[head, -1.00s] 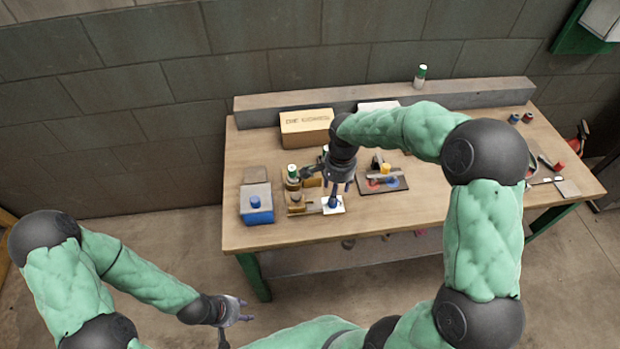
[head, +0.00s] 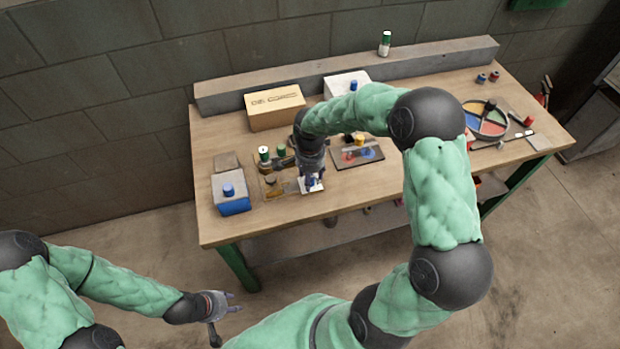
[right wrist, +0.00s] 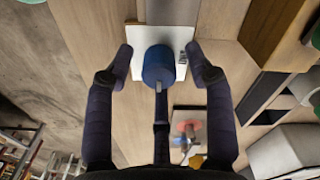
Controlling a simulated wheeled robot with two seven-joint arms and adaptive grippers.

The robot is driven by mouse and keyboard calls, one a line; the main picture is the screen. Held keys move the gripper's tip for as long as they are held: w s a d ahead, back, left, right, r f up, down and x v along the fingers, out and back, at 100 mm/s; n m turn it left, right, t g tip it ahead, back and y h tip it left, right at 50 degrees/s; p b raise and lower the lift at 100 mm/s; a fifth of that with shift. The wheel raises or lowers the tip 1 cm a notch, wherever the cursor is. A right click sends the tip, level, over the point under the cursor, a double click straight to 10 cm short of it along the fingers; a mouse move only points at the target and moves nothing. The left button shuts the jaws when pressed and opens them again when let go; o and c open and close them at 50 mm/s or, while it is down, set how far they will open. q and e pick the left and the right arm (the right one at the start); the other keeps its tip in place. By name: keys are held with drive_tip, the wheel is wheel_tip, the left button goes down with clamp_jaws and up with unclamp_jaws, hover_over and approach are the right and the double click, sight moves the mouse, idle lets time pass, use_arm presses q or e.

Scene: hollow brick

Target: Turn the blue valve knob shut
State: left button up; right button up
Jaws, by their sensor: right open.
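A blue round knob (right wrist: 158,66) stands on a white plate (right wrist: 172,38) in the right wrist view. In the head view the plate (head: 318,187) is at the table's front edge, and my right gripper partly hides the knob. My right gripper (right wrist: 159,58) is open, with one finger on each side of the knob and visible gaps between. It points down over the plate in the head view (head: 312,180). My left gripper (head: 230,302) looks open and empty, low in front of the table and away from the knob.
A blue box (head: 234,206) with another blue knob (head: 228,190) is left of the plate. A dark board (head: 345,160) with coloured parts lies to the right. A cardboard box (head: 274,107) stands behind.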

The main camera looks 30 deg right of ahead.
drive_tip(key=shift+f, duration=0.15)
clamp_jaws()
drive_tip(key=shift+n, duration=0.4)
drive_tip(key=n+p, duration=0.2)
drive_tip(key=n, duration=0.1)
drive_tip(key=shift+n, duration=0.3)
drive_tip(key=n+p, duration=0.2)
drive_tip(key=n, duration=0.2)
drive_tip(key=shift+w+n, duration=0.1)
drive_tip(key=shift+n, duration=0.2)
drive_tip(key=n+p, duration=0.1)
drive_tip(key=n, duration=0.1)
drive_tip(key=n+p, duration=0.1)
drive_tip(key=n, duration=0.1)
drive_tip(key=shift+r+n, duration=0.2)
drive_tip(key=shift+n, duration=0.1)
drive_tip(key=shift+w+n+p, duration=0.1)
drive_tip(key=shift+n+p, duration=0.75)
drive_tip(key=shift+n, duration=1.35)
drive_tip(key=shift+f, duration=0.1)
